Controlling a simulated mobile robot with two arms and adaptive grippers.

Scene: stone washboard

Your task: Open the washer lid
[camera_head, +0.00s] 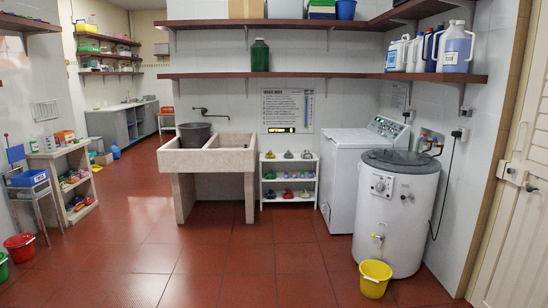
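A white box-shaped washer (340,178) stands against the back wall, right of centre. Its white lid (352,138) looks flat and shut on top, in front of a tilted control panel (388,128). A white cylindrical tank (393,215) with a dark grey top (400,160) stands in front and to the right of it. The tank hides part of the washer's right side. Neither of my grippers is in view.
A yellow bucket (375,278) stands on the floor before the tank. A stone washboard sink (207,160) with a dark tub (194,134) and a small shoe rack (289,180) stand left of the washer. Shelves (320,75) hang above. The middle floor is clear.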

